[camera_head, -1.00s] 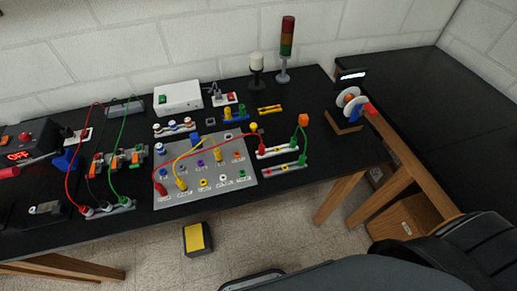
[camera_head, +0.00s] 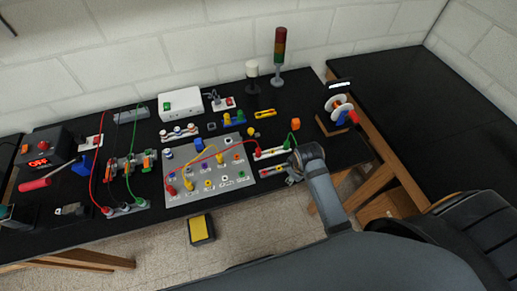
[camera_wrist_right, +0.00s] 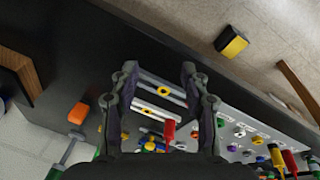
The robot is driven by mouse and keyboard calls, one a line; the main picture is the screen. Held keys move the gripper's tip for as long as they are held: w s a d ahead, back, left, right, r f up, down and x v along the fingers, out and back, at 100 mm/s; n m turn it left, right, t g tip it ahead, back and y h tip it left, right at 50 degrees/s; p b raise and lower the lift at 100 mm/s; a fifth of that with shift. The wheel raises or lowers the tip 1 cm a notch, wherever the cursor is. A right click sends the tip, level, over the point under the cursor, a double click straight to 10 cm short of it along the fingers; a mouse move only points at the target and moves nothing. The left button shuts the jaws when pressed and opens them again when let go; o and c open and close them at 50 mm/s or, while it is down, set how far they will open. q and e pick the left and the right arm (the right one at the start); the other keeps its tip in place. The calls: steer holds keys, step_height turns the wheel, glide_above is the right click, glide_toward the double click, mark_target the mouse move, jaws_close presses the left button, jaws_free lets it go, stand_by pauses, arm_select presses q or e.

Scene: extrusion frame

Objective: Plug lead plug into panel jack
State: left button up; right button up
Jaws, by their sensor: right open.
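The grey jack panel (camera_head: 183,197) lies on the black bench with coloured jacks in rows. A red lead runs from a red plug (camera_head: 171,190) on its left to another red plug (camera_head: 257,153) on a white strip at the right. A yellow lead joins two yellow plugs (camera_head: 189,185) on the panel. A green plug (camera_head: 287,143) stands on the same white strip. My right gripper (camera_head: 296,167) is over the right end of the strips, hiding part of them. In the right wrist view it (camera_wrist_right: 160,70) is open, with white strips and a yellow jack (camera_wrist_right: 164,91) showing between its fingers.
A white box (camera_head: 181,103) and a signal tower (camera_head: 279,55) stand behind. A yellow-topped block (camera_head: 201,229) is on the floor. The right-hand bench is largely clear.

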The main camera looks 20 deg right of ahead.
steer(key=w+a+r+n, duration=0.2)
steer(key=w+a+n, duration=0.1)
steer(key=w+n, duration=0.1)
steer(key=w+a+r+n+g, duration=0.1)
steer(key=w+a+r+n, duration=0.1)
steer(key=w, duration=0.4)
steer(key=w+a+r+n+g, duration=0.1)
steer(key=w+a+r+n, duration=0.1)
steer(key=w+a+n, duration=0.2)
steer(key=shift+w+a+n+y, duration=0.2)
steer(key=shift+w+n+y, duration=0.35)
steer(key=shift+n, duration=0.75)
steer(key=shift+w+a, duration=0.1)
arm_select(q)
steer(key=shift+r, duration=0.55)
arm_select(e)
steer(key=shift+s+r, duration=0.15)
steer(key=shift+s, duration=0.05)
